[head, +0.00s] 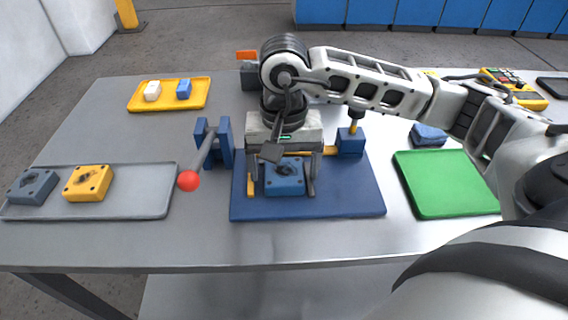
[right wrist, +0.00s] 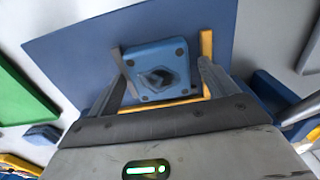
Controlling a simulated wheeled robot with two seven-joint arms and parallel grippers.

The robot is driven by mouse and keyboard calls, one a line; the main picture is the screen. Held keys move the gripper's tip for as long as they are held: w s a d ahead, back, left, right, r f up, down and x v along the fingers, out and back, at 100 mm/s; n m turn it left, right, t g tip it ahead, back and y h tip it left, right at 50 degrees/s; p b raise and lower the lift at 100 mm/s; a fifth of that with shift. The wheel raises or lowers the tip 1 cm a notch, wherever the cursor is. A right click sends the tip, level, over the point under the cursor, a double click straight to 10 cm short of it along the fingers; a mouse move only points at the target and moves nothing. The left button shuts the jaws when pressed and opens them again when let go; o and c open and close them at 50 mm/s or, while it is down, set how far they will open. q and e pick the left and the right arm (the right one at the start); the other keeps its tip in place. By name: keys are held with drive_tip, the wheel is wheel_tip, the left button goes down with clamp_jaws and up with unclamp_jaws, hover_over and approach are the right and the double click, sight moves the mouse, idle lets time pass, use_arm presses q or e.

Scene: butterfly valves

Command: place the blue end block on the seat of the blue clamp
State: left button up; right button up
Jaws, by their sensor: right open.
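The blue end block (head: 284,177) has a dark bore in its top and lies flat on the blue plate of the clamp (head: 345,200). It also shows in the right wrist view (right wrist: 160,72). Yellow strips edge two of its sides, forming a corner. My right gripper (head: 283,187) is over the block, open, with one finger on each side of it; finger contact is unclear. The clamp's blue bracket (head: 226,145) stands on the left, with a lever ending in a red ball (head: 189,181). A blue post (head: 350,142) stands at the back right. My left gripper is not in view.
A grey tray (head: 140,205) at left holds a grey block (head: 33,186) and a yellow block (head: 88,183). A yellow tray (head: 198,98) holds small parts. A green tray (head: 450,185) at right looks empty.

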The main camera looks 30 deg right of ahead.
sight(284, 171)
wheel_tip(284, 171, up, 12)
drive_tip(key=shift+r+p, duration=0.2)
drive_tip(key=shift+p, duration=0.15)
idle(0.5)
